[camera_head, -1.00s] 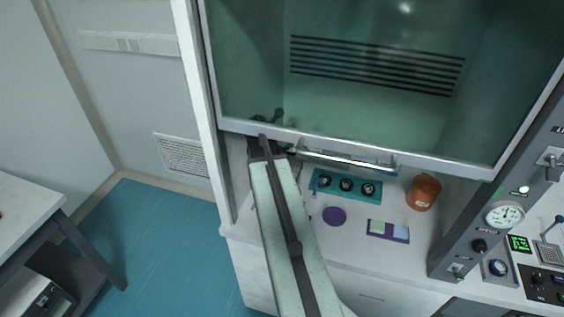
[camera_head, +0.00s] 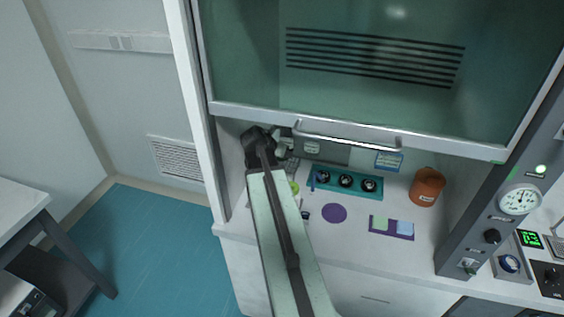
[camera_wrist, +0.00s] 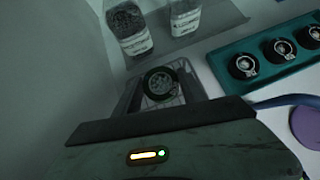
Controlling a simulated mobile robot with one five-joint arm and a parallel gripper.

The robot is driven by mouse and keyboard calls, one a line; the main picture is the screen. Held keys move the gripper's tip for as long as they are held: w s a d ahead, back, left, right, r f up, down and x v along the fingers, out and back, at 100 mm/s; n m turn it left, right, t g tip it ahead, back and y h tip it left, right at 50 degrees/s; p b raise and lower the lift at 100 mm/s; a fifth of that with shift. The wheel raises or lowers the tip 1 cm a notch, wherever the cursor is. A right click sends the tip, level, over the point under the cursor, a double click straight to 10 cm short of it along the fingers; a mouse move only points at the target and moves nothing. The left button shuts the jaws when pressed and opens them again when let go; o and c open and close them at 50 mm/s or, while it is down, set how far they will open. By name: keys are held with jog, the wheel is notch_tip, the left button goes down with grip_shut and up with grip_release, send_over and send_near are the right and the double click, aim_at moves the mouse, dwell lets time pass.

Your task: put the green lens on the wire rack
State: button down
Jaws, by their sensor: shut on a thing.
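The lens (camera_wrist: 158,85) shows in the wrist view as a dark round ring with a faint green edge and a clear middle. My gripper (camera_wrist: 160,98) is shut on it, just ahead of the dark gripper body. The wire rack (camera_wrist: 182,97) lies under and around the lens; its thin wires show through the glass. I cannot tell whether the lens touches the rack. In the head view my gripper (camera_head: 284,146) is at the left inside the hood, with a bit of the rack (camera_head: 292,166) beside it. The lens is not clear there.
A teal holder (camera_head: 331,190) with round black-rimmed pieces stands right of the rack. Labelled bottles (camera_wrist: 133,32) stand behind it. A purple disc (camera_head: 334,213), a purple tray (camera_head: 379,233) and an orange pot (camera_head: 427,186) are farther right. The hood sash (camera_head: 350,139) is raised above.

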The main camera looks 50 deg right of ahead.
notch_tip(320, 180, down, 2)
jog(key=shift+f+b, duration=0.25)
jog(key=shift+b, duration=0.3)
jog(key=shift+r, duration=0.2)
jog(key=shift+f, duration=0.15)
jog(key=c, duration=0.7)
grip_release()
jog(key=shift+o, duration=0.2)
